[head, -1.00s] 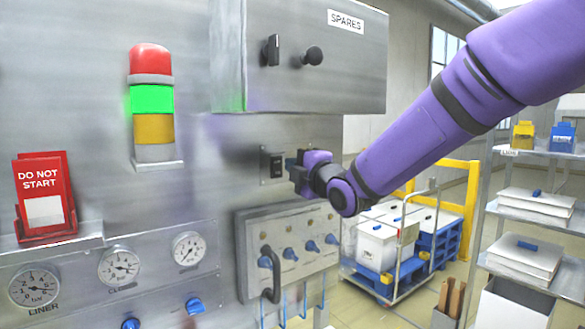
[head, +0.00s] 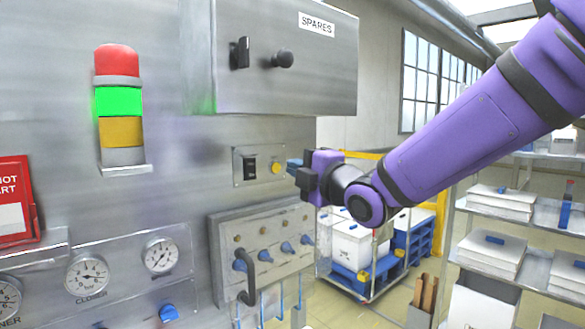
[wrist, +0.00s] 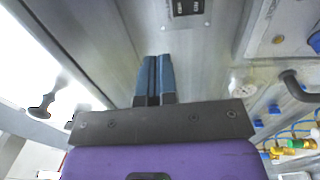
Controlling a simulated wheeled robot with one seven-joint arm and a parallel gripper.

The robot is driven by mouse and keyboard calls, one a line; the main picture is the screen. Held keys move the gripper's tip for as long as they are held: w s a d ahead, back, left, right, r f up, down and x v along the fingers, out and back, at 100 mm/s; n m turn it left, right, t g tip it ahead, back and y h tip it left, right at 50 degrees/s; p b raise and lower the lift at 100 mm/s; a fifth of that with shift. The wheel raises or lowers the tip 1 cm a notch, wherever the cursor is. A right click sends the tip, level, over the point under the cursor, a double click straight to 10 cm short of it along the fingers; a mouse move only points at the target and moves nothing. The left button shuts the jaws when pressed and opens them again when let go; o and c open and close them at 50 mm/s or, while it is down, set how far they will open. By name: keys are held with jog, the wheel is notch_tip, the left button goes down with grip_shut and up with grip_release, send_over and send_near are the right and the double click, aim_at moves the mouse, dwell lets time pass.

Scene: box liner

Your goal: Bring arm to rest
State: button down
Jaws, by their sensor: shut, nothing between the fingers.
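My purple arm reaches in from the right in the head view. My gripper (head: 293,167) is beside the small switch plate (head: 259,165) on the steel panel, to its right and apart from it. In the wrist view my gripper (wrist: 154,62) shows two blue fingers pressed together with nothing between them. The switch plate also shows at the top of the wrist view (wrist: 187,8), ahead of the fingertips. The plate carries a black switch and a yellow round button in the head view.
A grey SPARES cabinet (head: 285,60) juts out above my gripper. A valve box (head: 262,250) with a dark handle sits below. A signal tower (head: 120,103) glows green at left. A cart with white boxes (head: 352,246) and shelves (head: 535,215) stand behind my arm.

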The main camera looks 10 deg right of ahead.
jog(key=s+d+f+m+g+h, duration=0.2)
jog(key=s+d+m+h, duration=0.2)
jog(key=d+m, duration=0.3)
jog(key=s+d+f+m+g+h, duration=0.1)
jog(key=s+d+f+m+h, duration=0.1)
jog(key=s+d+m+h, duration=0.35)
jog(key=s+d+f+m+g, duration=0.2)
jog(key=s+d+m, duration=0.1)
jog(key=s, duration=0.3)
jog(key=s+d+f+m+g+h, duration=0.1)
jog(key=s+d+f+m+g, duration=0.1)
jog(key=s+d+m+g, duration=0.1)
jog(key=s+d+f+m+g, duration=0.2)
jog(key=s+d+m, duration=0.2)
jog(key=s, duration=0.5)
jog(key=shift+d+f+m+g, duration=0.15)
jog(key=shift+m+g, duration=0.25)
jog(key=shift+m, duration=0.75)
